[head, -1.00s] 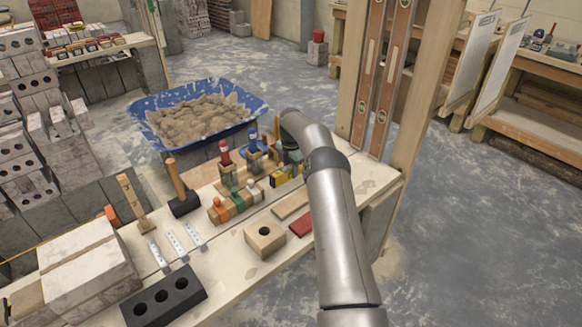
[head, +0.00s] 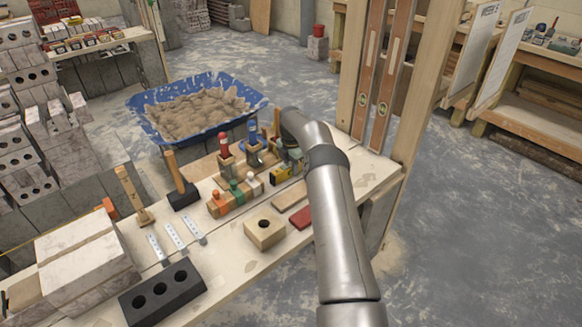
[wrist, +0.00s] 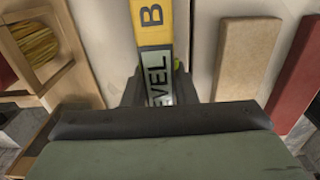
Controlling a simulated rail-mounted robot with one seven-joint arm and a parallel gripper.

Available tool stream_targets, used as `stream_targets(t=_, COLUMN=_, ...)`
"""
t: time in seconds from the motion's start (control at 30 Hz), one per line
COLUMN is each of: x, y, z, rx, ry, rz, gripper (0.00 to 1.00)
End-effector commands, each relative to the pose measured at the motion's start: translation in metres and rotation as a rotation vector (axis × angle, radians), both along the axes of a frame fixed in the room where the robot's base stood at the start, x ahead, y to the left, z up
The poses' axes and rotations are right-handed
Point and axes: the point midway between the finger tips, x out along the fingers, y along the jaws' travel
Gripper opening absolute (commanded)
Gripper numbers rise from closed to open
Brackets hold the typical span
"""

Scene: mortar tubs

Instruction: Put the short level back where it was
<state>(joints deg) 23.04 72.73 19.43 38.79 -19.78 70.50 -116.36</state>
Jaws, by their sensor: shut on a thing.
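The short level (wrist: 152,25) is yellow with black lettering and a pale label in the wrist view. It runs from the top edge down between the dark fingers. My gripper (wrist: 157,90) is shut on it. A bit of bright green shows beside the level, at the right finger. In the head view my arm hides most of the gripper. A yellow and dark piece (head: 281,175) shows just left of my arm, beside the tan tile; it looks like part of the level. I cannot tell whether the level touches the bench.
A tan tile (wrist: 245,55) and a red tile (wrist: 300,75) lie right of the level. A wooden box (wrist: 45,55) with yellow cord stands left. Colour-topped wooden blocks (head: 235,193), a hammer (head: 181,185) and a holed wooden block (head: 264,230) crowd the bench (head: 235,265). Two long levels (head: 380,80) stand behind.

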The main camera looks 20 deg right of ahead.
Motion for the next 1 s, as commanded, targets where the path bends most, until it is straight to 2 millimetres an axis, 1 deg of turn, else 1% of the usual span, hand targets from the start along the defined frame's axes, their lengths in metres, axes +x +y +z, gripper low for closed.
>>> stream_targets(t=0.57, x=0.0002, y=0.0, z=-0.0071, rx=0.0, ry=-0.001, rz=0.0, gripper=0.0)
stream_targets(t=0.6, x=0.0002, y=-0.0001, z=-0.0064, rx=-0.001, ry=-0.001, rz=0.0, gripper=0.36)
stream_targets(t=0.63, x=0.0002, y=0.0, z=-0.0064, rx=0.0, ry=-0.001, rz=0.0, gripper=0.45)
stream_targets(t=0.67, x=0.0002, y=0.0, z=-0.0064, rx=0.0, ry=-0.001, rz=0.0, gripper=0.51)
stream_targets(t=0.9, x=0.0, y=0.0001, z=-0.0069, rx=0.0, ry=0.0, rz=0.0, gripper=0.51)
stream_targets(t=1.0, x=0.0001, y=-0.0001, z=-0.0034, rx=0.0, ry=0.0, rz=0.0, gripper=0.51)
